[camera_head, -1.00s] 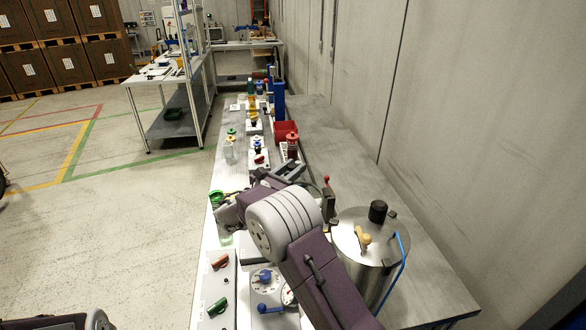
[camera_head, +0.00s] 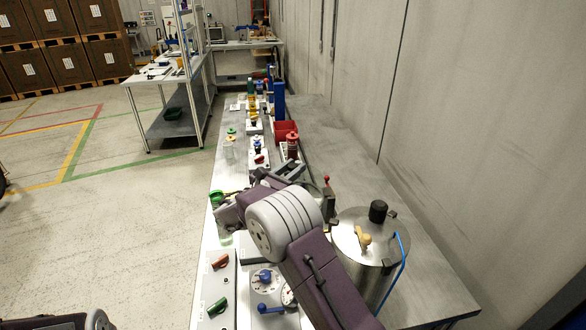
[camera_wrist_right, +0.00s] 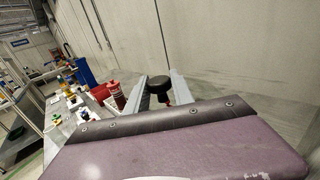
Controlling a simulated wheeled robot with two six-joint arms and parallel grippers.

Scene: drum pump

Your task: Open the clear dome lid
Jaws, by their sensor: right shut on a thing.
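My right gripper (camera_wrist_right: 160,88) shows in the right wrist view with its two grey fingers on either side of a round black knob (camera_wrist_right: 157,84). It is shut on this knob. A small red part shows just below the knob. I cannot make out the clear dome itself; my own wrist covers what lies under the knob. In the head view my right gripper (camera_head: 286,170) is largely hidden by my arm, over the bench. My left gripper is out of view; only a piece of my left arm shows at the bottom left.
A steel pot (camera_head: 352,222) with a black cap and blue hose stands right of my right arm. A red bin (camera_head: 286,130) and several small fixtures stand farther along the bench. A panel (camera_head: 217,285) with red and green handles is nearer. The bench's right side beyond the pot is clear.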

